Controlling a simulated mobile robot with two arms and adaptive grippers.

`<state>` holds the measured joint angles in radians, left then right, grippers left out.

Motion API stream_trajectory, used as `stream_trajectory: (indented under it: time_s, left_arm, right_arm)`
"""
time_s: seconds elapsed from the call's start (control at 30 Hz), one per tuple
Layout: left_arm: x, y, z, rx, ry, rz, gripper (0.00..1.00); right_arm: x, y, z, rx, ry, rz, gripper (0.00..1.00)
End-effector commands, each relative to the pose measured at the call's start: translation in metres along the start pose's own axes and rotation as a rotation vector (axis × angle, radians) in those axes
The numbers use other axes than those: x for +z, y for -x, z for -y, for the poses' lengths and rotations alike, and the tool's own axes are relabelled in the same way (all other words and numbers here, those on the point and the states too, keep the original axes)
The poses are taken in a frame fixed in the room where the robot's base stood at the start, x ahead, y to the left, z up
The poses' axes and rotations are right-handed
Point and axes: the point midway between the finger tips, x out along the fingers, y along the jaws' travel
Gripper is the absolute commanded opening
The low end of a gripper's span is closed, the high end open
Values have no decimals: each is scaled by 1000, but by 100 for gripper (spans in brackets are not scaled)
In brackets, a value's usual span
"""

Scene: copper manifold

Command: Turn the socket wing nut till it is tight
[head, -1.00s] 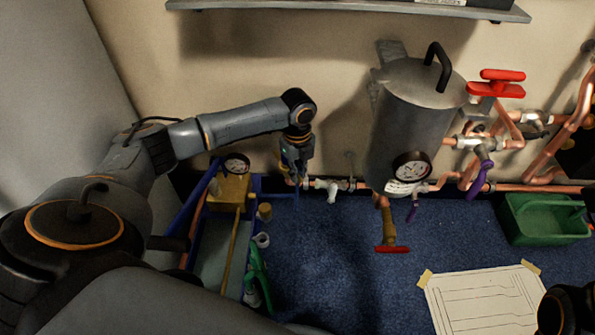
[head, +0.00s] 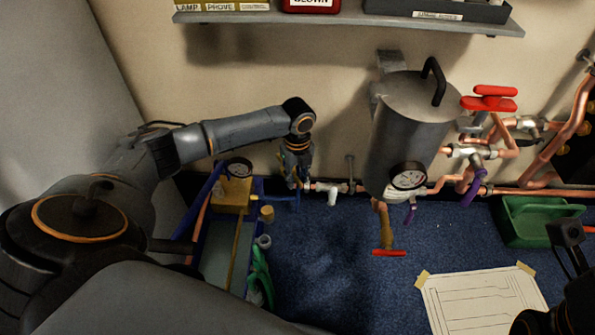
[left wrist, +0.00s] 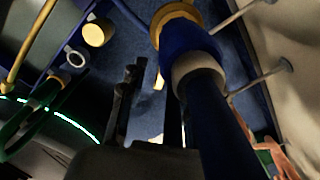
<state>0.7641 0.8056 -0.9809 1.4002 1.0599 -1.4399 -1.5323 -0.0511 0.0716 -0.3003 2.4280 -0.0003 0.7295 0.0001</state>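My left gripper (head: 297,182) is pointed down at the left end of the low pipe run, where a blue hose (head: 280,197) comes in. In the left wrist view its two dark fingers (left wrist: 150,100) stand apart with floor showing between them. A blue hose (left wrist: 215,125) with a cream ring, a blue collar (left wrist: 188,48) and a brass ring (left wrist: 178,18) lies just right of the fingers. I cannot clearly make out the wing nut's wings; contact is unclear. My right gripper, at the lower right, shows only in dark parts (head: 567,235).
A grey tank (head: 405,125) with a gauge stands right of the left gripper, before copper pipes with red and purple handles. A blue-framed pump (head: 233,192) and green bottle (head: 260,275) stand left. A green tray (head: 520,235) is right. A shelf (head: 350,20) hangs above.

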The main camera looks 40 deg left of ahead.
Motion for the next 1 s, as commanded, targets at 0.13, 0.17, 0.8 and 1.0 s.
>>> stream_trajectory:
  time_s: [0.13,0.17,0.8,1.0]
  left_arm:
    - [0,1,0,-1,1,0,32]
    - [0,3,0,-1,1,1,32]
    - [0,111,0,-2,1,0,32]
    - [0,120,0,0,1,0,32]
  right_arm:
    - [0,-1,0,0,0,-1,32]
    - [0,-1,0,0,0,-1,32]
    - [0,0,0,0,0,-1,32]
    - [0,0,0,0,0,-1,32]
